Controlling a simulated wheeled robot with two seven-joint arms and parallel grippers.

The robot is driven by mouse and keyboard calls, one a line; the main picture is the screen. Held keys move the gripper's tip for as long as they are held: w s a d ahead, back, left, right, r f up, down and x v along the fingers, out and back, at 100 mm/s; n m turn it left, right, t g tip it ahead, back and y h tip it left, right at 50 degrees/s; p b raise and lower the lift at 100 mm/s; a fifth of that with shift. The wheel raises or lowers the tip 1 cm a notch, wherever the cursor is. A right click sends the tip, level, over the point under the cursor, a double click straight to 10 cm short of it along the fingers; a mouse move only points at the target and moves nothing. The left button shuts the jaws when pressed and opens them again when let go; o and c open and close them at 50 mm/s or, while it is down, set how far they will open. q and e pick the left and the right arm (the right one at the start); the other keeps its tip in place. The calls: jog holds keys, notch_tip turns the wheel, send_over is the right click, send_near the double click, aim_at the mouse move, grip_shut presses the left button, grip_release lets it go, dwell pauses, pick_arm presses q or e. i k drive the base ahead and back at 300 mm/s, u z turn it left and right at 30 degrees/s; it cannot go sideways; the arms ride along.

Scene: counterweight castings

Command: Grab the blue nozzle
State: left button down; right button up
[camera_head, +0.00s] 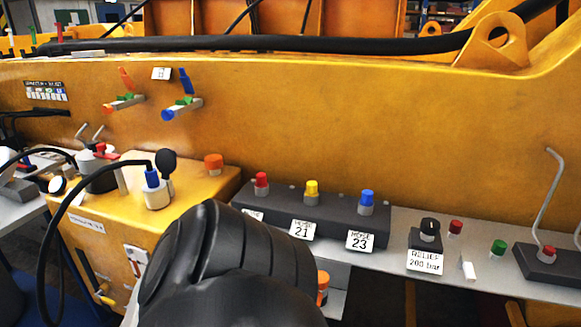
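Several blue parts show, and I cannot tell for certain which is the blue nozzle. A blue-capped fitting (366,198) stands upright on the dark block behind the "HOSE 23" label. A blue collar (151,177) sits on a pale base on the yellow box, with a black cable running from it. A fitting with a blue handle and blue end (184,104) sticks out from the yellow wall. Neither of my grippers shows. A black ribbed part, apparently one of my arm links, fills the lower middle and hides part of the ledge.
A red-capped fitting (261,183) and a yellow-capped fitting (312,190) share the dark block (335,216). A relief knob (430,230), a red button (455,227) and a green button (498,247) sit to the right. A bent metal lever (545,200) rises at far right.

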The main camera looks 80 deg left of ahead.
aim_at(154, 185)
jog(key=u, duration=2.75)
